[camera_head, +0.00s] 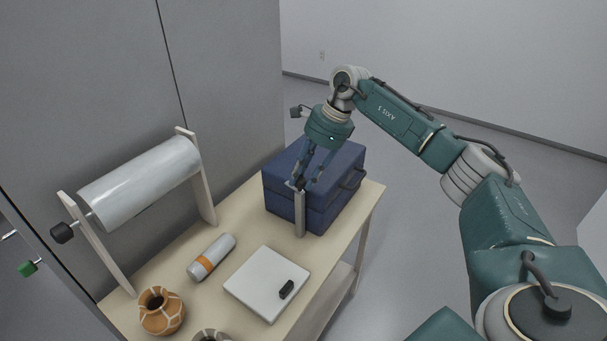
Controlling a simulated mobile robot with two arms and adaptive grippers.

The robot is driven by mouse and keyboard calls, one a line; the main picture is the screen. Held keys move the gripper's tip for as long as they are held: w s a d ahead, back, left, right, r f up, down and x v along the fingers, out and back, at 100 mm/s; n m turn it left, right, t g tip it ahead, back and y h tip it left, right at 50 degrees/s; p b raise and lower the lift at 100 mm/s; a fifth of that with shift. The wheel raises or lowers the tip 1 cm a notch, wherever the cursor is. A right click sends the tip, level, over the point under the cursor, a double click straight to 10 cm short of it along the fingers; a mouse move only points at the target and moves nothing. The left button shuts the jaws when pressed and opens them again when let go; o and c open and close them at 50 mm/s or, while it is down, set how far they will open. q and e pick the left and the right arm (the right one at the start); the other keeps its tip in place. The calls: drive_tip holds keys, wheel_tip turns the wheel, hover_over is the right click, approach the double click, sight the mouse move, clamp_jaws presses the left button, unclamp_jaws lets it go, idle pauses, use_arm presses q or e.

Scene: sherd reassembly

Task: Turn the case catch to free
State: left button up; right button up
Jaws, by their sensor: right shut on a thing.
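A dark blue case (283,197) with a handle on its right side stands at the far end of the wooden table. My right gripper (299,186) reaches down in front of the case and is shut on the catch, the upper end of an upright grey strip (300,218) at the case's front. The fingers hide part of the catch, so its exact turn cannot be told. My left gripper is not in view.
On the table (232,221) are a white board (259,277) with a small black block (286,289), a grey cylinder with an orange band (212,256), and a patterned pot (161,311). A large roll (140,180) on a stand is at the left, by a grey panel.

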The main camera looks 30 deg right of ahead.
drive_tip(key=shift+w+r+n, duration=0.35)
drive_tip(key=shift+r+n, duration=0.05)
drive_tip(key=shift+n, duration=0.5)
drive_tip(key=shift+a+g, duration=0.1)
drive_tip(key=shift+g, duration=0.2)
drive_tip(key=o, duration=1.1)
drive_tip(key=shift+a+f, duration=0.1)
drive_tip(key=shift+f, duration=0.1)
drive_tip(key=shift+d+r, duration=0.25)
drive_tip(key=shift+r, duration=0.05)
drive_tip(key=v, duration=1.1)
drive_tip(key=shift+d, duration=0.1)
